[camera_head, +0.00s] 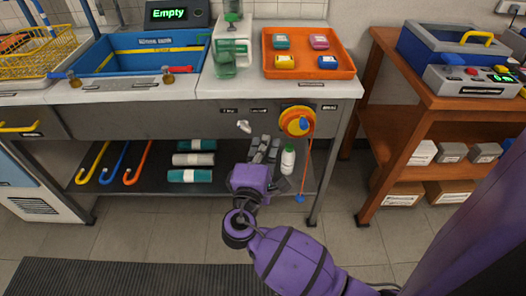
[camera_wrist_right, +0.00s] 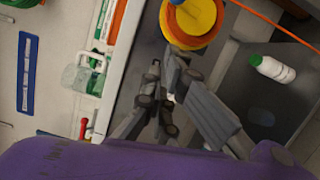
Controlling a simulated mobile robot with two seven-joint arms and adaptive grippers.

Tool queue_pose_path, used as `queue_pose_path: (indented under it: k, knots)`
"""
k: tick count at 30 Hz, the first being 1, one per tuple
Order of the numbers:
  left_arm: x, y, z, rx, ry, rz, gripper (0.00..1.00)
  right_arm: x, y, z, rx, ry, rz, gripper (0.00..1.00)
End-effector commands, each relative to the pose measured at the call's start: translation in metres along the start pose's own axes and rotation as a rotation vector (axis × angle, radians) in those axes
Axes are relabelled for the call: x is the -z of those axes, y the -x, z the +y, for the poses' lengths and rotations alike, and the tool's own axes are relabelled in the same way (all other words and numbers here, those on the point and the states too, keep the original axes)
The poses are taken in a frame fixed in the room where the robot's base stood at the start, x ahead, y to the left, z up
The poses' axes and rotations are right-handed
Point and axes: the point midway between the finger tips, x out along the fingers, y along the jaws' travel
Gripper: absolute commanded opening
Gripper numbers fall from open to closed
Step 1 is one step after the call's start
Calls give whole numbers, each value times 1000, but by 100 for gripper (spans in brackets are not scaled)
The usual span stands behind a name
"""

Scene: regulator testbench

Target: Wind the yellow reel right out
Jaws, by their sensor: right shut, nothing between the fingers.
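The yellow reel (camera_head: 297,113) is mounted on the front face of the bench, near its right end. In the right wrist view the yellow reel (camera_wrist_right: 205,27) is at the top, just beyond the fingers. My right gripper (camera_head: 266,147) is shut and empty, below and left of the reel, apparently apart from it. Its fingers also show in the right wrist view (camera_wrist_right: 168,78). My left gripper is not in view.
A white bottle (camera_head: 288,160) stands on the lower shelf close to my right gripper. A silver knob (camera_head: 244,126) sticks out of the bench front to the left. An orange tray (camera_head: 340,72) lies on top. An orange side table (camera_head: 385,60) stands at the right.

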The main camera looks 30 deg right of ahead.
Motion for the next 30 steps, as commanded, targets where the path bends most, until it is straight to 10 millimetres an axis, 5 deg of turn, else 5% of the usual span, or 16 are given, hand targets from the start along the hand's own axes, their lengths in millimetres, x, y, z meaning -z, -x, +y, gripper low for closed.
queue_pose_path:
  k: [7,15,30]
  knots:
    - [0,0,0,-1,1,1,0,0,-54,1,-3,1,-1,0]
    - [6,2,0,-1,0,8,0,-35,-58,0,1,1,1,0]
    - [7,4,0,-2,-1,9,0,-43,-60,0,9,-22,-1,0]
